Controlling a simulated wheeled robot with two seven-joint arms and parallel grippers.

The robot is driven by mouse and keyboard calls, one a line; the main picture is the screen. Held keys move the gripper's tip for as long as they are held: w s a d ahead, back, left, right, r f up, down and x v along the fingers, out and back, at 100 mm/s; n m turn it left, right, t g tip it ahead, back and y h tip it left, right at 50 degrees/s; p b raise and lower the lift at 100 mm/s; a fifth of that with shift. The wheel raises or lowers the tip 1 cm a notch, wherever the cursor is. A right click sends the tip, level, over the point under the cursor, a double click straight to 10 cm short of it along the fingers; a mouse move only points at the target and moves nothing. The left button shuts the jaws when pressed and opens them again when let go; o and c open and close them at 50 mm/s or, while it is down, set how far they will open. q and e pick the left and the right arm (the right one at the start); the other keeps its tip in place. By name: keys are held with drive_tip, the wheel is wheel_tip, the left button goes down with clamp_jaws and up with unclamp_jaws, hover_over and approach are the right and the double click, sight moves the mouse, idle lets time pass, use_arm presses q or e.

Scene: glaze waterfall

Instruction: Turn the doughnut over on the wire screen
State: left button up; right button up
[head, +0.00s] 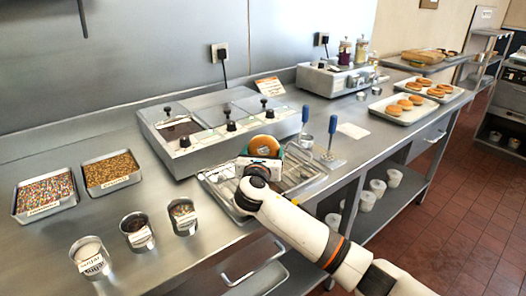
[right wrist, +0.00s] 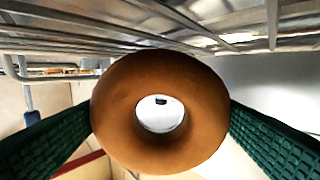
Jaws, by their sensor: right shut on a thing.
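The brown ring doughnut (head: 264,145) stands on edge in my right gripper (head: 266,156), at the wire screen (head: 302,171) in the middle of the counter. In the right wrist view the doughnut (right wrist: 160,72) shows its plain brown face and open hole, between two green ridged finger pads. The wire screen (right wrist: 245,22) runs across the top of that view, close to the doughnut's edge. I cannot tell whether they touch. My right gripper and arm hide part of the screen in the head view. My left gripper is not in view.
A glaze warmer (head: 206,130) stands behind the screen. Two blue-handled tools (head: 331,140) stand at its right. Sprinkle trays (head: 44,194) and small cups (head: 137,231) are at the left. A tray of doughnuts (head: 402,112) lies far right. Bare counter shows at front left.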

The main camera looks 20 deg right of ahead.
drive_tip(key=o, duration=0.9)
drive_tip(key=shift+p+v, duration=1.3)
drive_tip(key=shift+v, duration=0.1)
drive_tip(key=shift+p+v, duration=1.45)
drive_tip(key=shift+v, duration=0.4)
drive_tip(key=shift+s+a+f+p, duration=0.25)
drive_tip(key=shift+s+p, duration=0.05)
drive_tip(key=shift+s, duration=0.15)
